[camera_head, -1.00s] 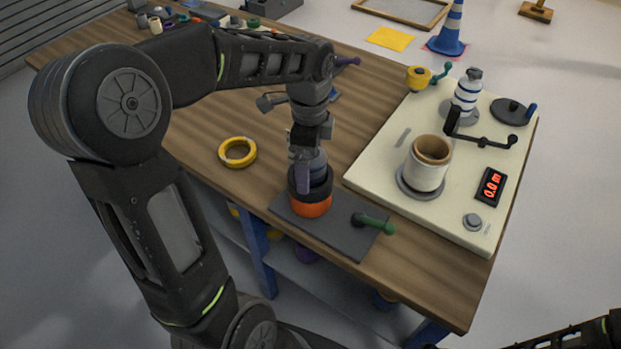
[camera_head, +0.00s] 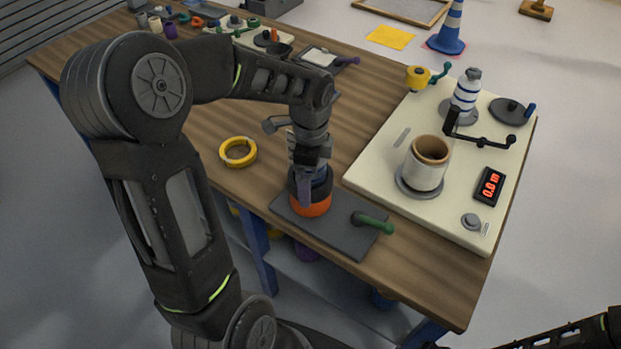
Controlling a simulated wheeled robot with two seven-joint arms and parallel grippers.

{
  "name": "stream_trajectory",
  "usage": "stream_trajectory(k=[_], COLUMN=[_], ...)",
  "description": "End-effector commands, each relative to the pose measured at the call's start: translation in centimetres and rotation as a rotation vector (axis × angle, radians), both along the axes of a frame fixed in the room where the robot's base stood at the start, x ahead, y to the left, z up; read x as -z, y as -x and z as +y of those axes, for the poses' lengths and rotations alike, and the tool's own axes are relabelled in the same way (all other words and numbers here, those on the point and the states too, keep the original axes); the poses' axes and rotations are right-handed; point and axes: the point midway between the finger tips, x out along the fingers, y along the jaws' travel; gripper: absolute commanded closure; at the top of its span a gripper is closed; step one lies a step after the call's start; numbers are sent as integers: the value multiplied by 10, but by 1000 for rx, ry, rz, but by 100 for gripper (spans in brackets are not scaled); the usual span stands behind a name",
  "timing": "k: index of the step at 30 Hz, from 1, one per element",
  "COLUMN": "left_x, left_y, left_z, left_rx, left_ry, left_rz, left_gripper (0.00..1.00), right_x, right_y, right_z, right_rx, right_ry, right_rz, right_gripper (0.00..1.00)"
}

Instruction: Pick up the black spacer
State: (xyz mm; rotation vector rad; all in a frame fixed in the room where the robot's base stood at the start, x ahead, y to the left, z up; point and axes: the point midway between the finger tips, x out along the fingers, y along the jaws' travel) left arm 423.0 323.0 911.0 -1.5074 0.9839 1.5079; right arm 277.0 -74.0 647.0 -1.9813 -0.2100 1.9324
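The black spacer (camera_head: 325,183) is a dark ring stacked on an orange ring (camera_head: 313,208), both on a dark grey plate (camera_head: 348,240) near the table's front edge. My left gripper (camera_head: 305,190) points down at the black spacer. One finger lies across the front of the black spacer; the other finger is hidden. I cannot tell whether the fingers press on it. Part of my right arm shows at the bottom right corner, without a clear view of its gripper.
A green-handled lever (camera_head: 372,222) sits on the plate's right side. A yellow ring (camera_head: 238,152) lies to the left. A cream board (camera_head: 385,165) at right bears a white cylinder (camera_head: 427,168), a crank and a red-digit display (camera_head: 489,187). Several small parts stand at the far left.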

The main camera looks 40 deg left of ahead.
Motion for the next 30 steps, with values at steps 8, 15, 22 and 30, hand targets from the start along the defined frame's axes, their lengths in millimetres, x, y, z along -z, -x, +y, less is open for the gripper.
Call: stream_trajectory(k=[8,15,22,30], left_x=[0,0,0,-1], left_y=[0,0,0,0], left_z=[0,0,0,0], left_rx=[0,0,0,0], left_ry=[0,0,0,0], left_rz=[0,0,0,-1], left_gripper=[7,26,45,61], right_x=[0,0,0,0], right_y=[0,0,0,0], right_z=[0,0,0,0], right_rx=[0,0,0,0], right_ry=[0,0,0,0], right_rz=[0,0,0,0], right_gripper=[64,64,64,64])
